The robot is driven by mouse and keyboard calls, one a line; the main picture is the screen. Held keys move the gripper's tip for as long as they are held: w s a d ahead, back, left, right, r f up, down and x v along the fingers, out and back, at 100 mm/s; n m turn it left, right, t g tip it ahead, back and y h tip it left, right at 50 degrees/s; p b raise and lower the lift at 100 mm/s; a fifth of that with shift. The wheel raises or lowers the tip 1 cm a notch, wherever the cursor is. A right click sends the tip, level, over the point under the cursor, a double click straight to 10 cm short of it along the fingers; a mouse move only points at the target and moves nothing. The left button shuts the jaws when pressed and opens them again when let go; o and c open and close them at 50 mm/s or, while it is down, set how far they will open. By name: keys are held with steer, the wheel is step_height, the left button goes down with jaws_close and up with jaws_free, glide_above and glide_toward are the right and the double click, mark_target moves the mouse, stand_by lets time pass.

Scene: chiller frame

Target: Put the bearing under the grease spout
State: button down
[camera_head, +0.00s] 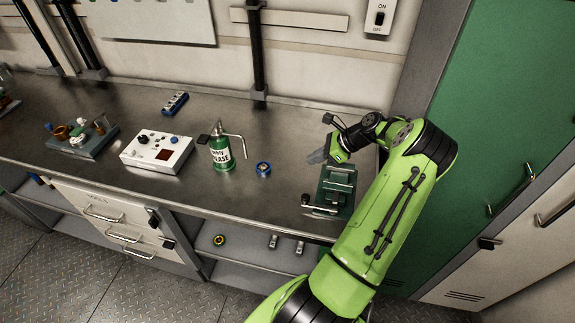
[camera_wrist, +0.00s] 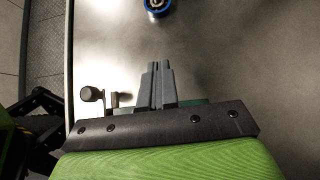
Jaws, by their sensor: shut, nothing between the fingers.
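The bearing (camera_head: 263,169) is a small blue ring lying on the metal bench, just right of the grease can. It also shows at the top edge of the wrist view (camera_wrist: 157,7). The green grease can (camera_head: 221,149) stands upright, and its thin spout (camera_head: 240,140) reaches right and bends down. The spout tip is above the bench, left of the bearing and apart from it. My gripper (camera_head: 316,157) is shut and empty, above the bench to the right of the bearing. Its closed fingers show in the wrist view (camera_wrist: 158,70).
A green vise (camera_head: 337,188) stands beneath my gripper near the bench's right end. A white control box (camera_head: 157,151) is left of the can, with a blue block (camera_head: 175,103) behind. A tray of parts (camera_head: 82,140) is further left. The bench between bearing and vise is clear.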

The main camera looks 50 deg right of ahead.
mark_target(257, 168)
steer(key=x, duration=1)
steer(key=shift+w+a+f+b, duration=0.2)
steer(key=shift+w+a+b, duration=0.05)
steer(key=shift+a+b, duration=0.1)
steer(key=w, duration=0.1)
steer(key=w+a, duration=0.1)
steer(key=w, duration=0.1)
steer(key=shift+a+r, duration=0.2)
steer(key=shift+a, duration=0.1)
steer(key=shift+w, duration=0.1)
steer(key=w+a, duration=0.2)
steer(key=w, duration=0.1)
steer(key=w+a+p, duration=0.1)
steer(key=w, duration=0.1)
steer(key=shift+w, duration=0.15)
